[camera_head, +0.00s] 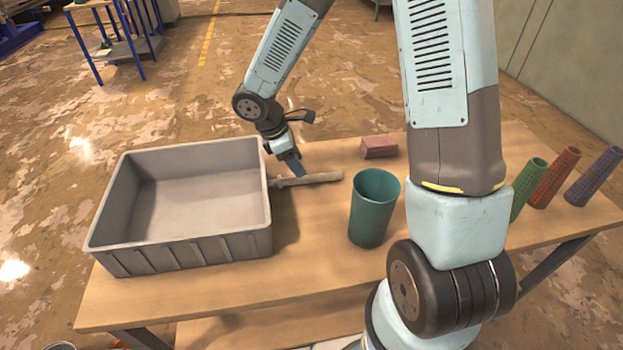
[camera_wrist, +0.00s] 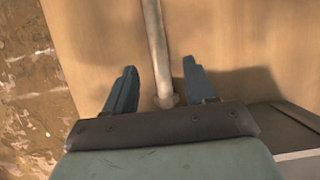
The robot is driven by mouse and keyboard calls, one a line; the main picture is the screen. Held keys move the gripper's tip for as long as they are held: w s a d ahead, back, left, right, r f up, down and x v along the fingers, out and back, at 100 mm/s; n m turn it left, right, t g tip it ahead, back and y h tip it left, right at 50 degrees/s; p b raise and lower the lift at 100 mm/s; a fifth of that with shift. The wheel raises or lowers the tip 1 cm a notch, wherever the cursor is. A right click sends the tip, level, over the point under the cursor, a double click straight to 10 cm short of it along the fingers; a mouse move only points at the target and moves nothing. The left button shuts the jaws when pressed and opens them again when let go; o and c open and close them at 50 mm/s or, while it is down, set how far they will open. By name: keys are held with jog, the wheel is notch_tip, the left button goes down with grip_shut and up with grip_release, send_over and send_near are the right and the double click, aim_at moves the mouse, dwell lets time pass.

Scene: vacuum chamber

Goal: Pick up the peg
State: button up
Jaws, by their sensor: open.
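The peg (camera_head: 310,180) is a long, pale, slim rod lying on the wooden table, just right of the grey crate. In the wrist view the peg (camera_wrist: 155,45) runs up the picture between my two fingers, with a thicker knob at its near end. My gripper (camera_head: 292,168) is over the peg's left part, pointing down. In the wrist view my gripper (camera_wrist: 160,78) is open, with one dark finger on each side of the peg and a gap to both. I cannot tell how far above the table the fingertips are.
The grey crate (camera_head: 188,249) stands close left of the peg. A teal cup (camera_head: 373,208) stands to the right and nearer. A red block (camera_head: 379,147) lies behind. Green (camera_head: 526,188), red (camera_head: 554,178) and blue (camera_head: 594,176) cylinders stand at the right end.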

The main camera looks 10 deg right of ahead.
aim_at(305, 180)
jog(key=shift+a+x, duration=0.2)
jog(key=shift+x, duration=1.3)
jog(key=shift+a+x, duration=0.2)
jog(key=shift+x, duration=1.35)
jog(key=shift+w+f, duration=0.1)
jog(key=shift+f, duration=0.05)
jog(key=shift+c, duration=0.4)
grip_shut()
